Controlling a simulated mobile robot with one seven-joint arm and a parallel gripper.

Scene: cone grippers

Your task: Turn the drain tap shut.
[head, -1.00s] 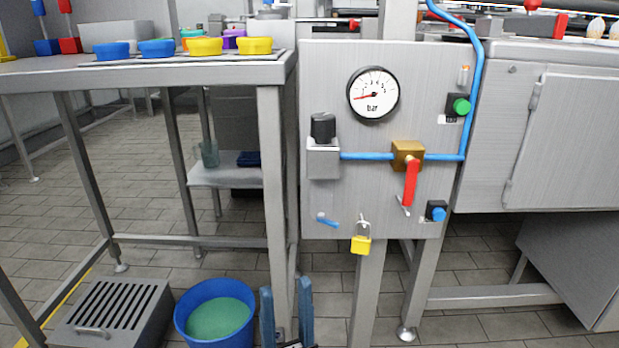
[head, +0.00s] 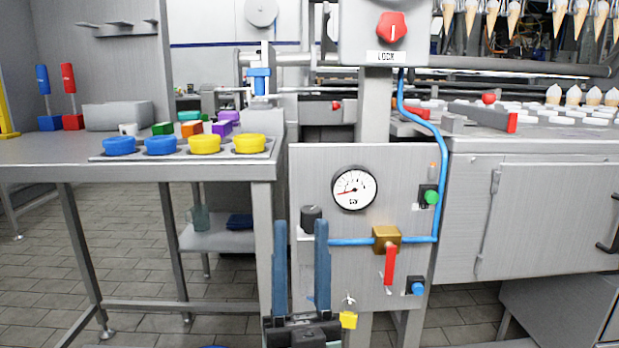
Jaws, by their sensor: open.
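The grey control panel (head: 350,160) stands in the middle of the head view. On it a brass valve (head: 386,238) with a red lever (head: 391,265) hanging down sits on a blue pipe (head: 350,241). A black knob (head: 311,217) is at the left end of the pipe.
A yellow padlock (head: 348,320) hangs at the panel's lower edge. A pressure gauge (head: 354,188), a green button (head: 431,197) and a blue button (head: 417,288) are on the panel. A steel table (head: 130,173) stands left, a cabinet (head: 545,215) right.

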